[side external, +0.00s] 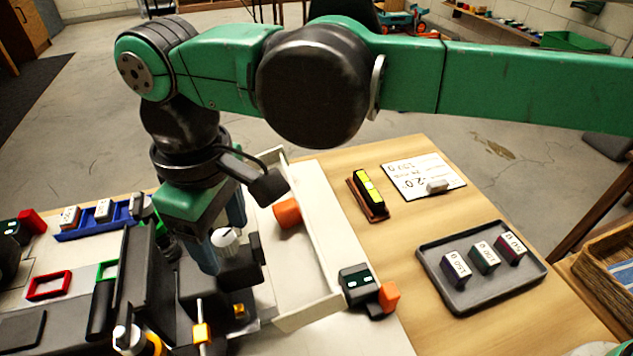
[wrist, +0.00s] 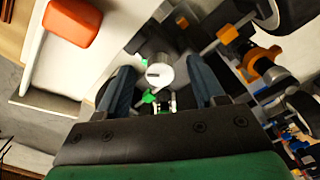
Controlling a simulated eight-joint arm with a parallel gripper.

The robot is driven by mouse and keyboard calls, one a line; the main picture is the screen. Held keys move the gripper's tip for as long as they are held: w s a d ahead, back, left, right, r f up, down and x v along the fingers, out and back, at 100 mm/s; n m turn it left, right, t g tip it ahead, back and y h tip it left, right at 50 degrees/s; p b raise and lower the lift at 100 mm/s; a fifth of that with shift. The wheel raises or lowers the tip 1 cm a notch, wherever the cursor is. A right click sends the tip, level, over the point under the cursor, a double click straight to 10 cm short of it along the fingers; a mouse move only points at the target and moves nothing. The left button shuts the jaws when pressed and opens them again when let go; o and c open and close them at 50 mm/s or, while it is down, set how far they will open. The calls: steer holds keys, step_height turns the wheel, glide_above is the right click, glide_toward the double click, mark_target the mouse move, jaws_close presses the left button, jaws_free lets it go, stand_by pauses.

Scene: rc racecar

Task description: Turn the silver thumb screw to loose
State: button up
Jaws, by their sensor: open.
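The silver thumb screw (wrist: 158,71) is a pale round knob with a dark mark on its top. In the wrist view it lies between the two blue fingers of my gripper (wrist: 160,77), with a visible gap on each side. In the side external view the thumb screw (side external: 226,238) stands on the dark car assembly (side external: 240,270). My gripper (side external: 221,232) is open around it, pointing down. One finger is partly hidden behind the knob and car parts. The wrist view also shows a small green part and bright metal bits just below the knob.
An orange block (side external: 289,213) lies inside the white tray wall (side external: 318,238). A dark tray (side external: 462,299) with several labelled blocks sits at right. A yellow-topped holder (side external: 368,192) and a white board (side external: 410,180) lie behind. Car parts and wheels crowd close to my gripper.

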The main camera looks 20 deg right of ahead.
jaws_close()
steer(key=shift+n, duration=0.5)
steer(key=n, duration=0.2)
steer(key=shift+n, duration=0.4)
steer(key=n, duration=0.3)
steer(key=shift+n, duration=0.4)
steer(key=n, duration=0.6)
steer(key=shift+n, duration=0.4)
